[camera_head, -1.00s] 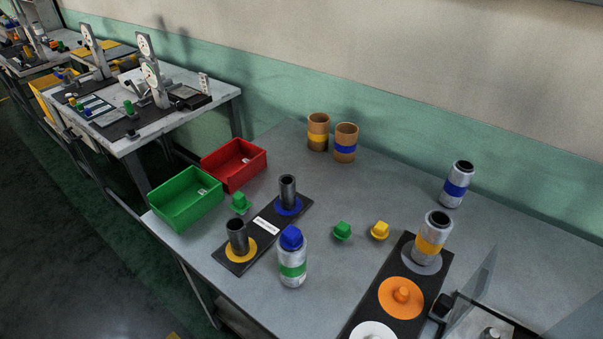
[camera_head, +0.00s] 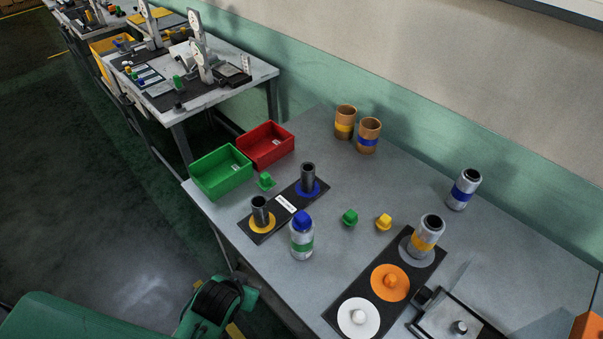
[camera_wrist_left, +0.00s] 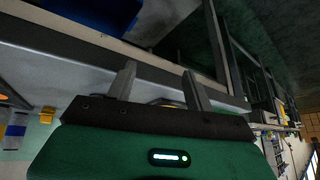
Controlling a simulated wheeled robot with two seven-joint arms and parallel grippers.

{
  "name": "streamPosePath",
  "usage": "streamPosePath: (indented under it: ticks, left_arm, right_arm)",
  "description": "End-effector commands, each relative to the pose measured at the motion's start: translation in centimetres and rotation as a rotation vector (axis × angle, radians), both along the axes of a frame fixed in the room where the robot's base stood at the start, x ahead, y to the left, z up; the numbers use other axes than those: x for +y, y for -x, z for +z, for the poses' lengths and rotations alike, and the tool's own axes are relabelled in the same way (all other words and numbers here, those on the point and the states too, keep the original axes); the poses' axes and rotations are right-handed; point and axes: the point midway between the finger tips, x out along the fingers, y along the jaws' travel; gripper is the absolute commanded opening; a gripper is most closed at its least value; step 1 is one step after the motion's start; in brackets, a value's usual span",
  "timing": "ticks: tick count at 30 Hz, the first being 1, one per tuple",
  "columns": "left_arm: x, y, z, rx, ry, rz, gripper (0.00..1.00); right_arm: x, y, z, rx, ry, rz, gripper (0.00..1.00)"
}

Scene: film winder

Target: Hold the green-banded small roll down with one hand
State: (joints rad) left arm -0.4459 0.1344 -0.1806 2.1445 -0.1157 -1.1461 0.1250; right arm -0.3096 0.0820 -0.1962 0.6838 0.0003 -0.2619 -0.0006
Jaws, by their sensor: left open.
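The green-banded small roll (camera_head: 302,252) is a silver cylinder with a blue plug (camera_head: 302,221) on top. It stands upright on the grey table, beside the black two-post plate (camera_head: 284,205), in the head view. My left arm comes in at the lower left, off the table's front edge, well short of the roll; its fingertips do not show clearly there. In the left wrist view my left gripper (camera_wrist_left: 158,82) is open with nothing between its fingers. The roll cannot be made out in that view. My right gripper is not in view.
Green (camera_head: 222,178) and red (camera_head: 266,148) bins stand at the far left. A yellow-banded roll (camera_head: 426,234) stands on the black plate at right, a blue-banded roll (camera_head: 464,189) behind it. Green (camera_head: 349,217) and yellow (camera_head: 384,222) plugs lie mid-table.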

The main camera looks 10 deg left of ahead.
Motion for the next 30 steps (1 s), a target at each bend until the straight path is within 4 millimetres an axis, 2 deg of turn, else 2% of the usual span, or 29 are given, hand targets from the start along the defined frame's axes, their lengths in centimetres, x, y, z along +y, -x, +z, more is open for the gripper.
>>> streamPosePath:
  ticks: [1, 8, 12, 15, 18, 20, 24, 27, 30]
  left_arm:
    - [-0.1, -1.6, 3.8, -0.078, 0.0, 0.012, 0.53]
    - [-1.5, -8.7, 17.1, -0.501, 0.039, 0.049, 0.53]
    - [-3.5, -12.4, 25.4, -0.802, 0.099, 0.019, 0.53]
    - [-5.6, -14.0, 31.3, -1.022, 0.158, -0.044, 0.53]
    - [-8.2, -14.7, 36.4, -1.214, 0.222, -0.14, 0.53]
    - [-9.9, -14.6, 39.0, -1.316, 0.261, -0.214, 0.53]
    - [-14.2, -13.5, 44.0, -1.511, 0.351, -0.429, 0.53]
    - [-17.4, -12.0, 46.3, -1.608, 0.408, -0.615, 0.53]
    - [-20.5, -10.2, 47.6, -1.665, 0.453, -0.825, 0.53]
  right_arm:
    - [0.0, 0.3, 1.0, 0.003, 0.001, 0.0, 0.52]
    - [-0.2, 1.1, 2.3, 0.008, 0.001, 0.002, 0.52]
    - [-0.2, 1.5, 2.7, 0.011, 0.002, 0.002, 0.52]
    - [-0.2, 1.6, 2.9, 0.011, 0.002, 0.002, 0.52]
    - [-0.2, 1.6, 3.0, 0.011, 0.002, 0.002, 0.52]
    - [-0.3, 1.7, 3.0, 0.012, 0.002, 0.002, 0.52]
    - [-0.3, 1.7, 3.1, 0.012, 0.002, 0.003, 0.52]
    - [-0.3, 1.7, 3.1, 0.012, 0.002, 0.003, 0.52]
    - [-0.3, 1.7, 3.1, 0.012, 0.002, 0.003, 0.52]
